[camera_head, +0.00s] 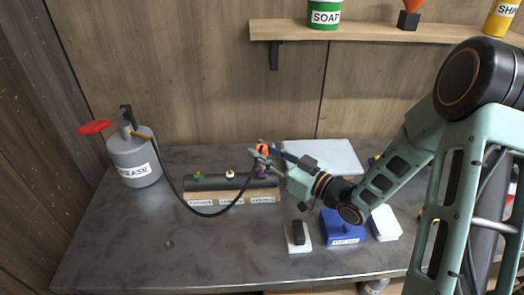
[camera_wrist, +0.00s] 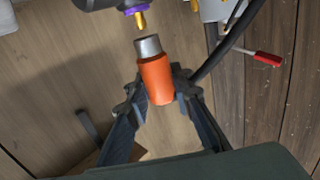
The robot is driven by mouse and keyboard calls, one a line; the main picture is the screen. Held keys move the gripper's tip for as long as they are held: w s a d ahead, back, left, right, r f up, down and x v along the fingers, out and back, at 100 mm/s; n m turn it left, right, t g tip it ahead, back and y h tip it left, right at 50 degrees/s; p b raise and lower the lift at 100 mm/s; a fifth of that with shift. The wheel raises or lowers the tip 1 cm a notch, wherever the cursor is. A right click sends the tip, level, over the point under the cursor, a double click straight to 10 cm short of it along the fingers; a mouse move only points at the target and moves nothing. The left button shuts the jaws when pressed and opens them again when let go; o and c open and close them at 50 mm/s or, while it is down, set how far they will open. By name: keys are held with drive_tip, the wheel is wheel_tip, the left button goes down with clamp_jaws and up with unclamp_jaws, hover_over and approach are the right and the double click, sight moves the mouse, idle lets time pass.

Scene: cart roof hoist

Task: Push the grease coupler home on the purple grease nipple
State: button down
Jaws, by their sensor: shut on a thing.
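The grease coupler (camera_wrist: 157,80) is an orange sleeve with a bare metal tip. My gripper (camera_wrist: 158,88) is shut on its orange part, one finger on each side. The purple grease nipple (camera_wrist: 138,13) has a purple collar and a brass tip. In the wrist view a small gap shows between coupler tip and nipple tip, and the two are slightly out of line. In the head view the orange coupler (camera_head: 262,148) is at my gripper (camera_head: 263,158), above the purple nipple (camera_head: 262,174) at the dark bar's right end.
The dark bar (camera_head: 212,183) also carries green (camera_head: 197,175) and white (camera_head: 230,174) nipples. A black hose (camera_head: 205,212) runs from the grease can (camera_head: 134,163) to the coupler. A blue box (camera_head: 343,227) and a pale block (camera_head: 298,237) stand at right. The front left bench is clear.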

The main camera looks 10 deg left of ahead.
drive_tip(key=shift+f+b, duration=1)
drive_tip(key=shift+f, duration=0.15)
drive_tip(key=c, duration=1.6)
unclamp_jaws()
drive_tip(key=v, duration=1.2)
drive_tip(key=shift+w+d, duration=0.1)
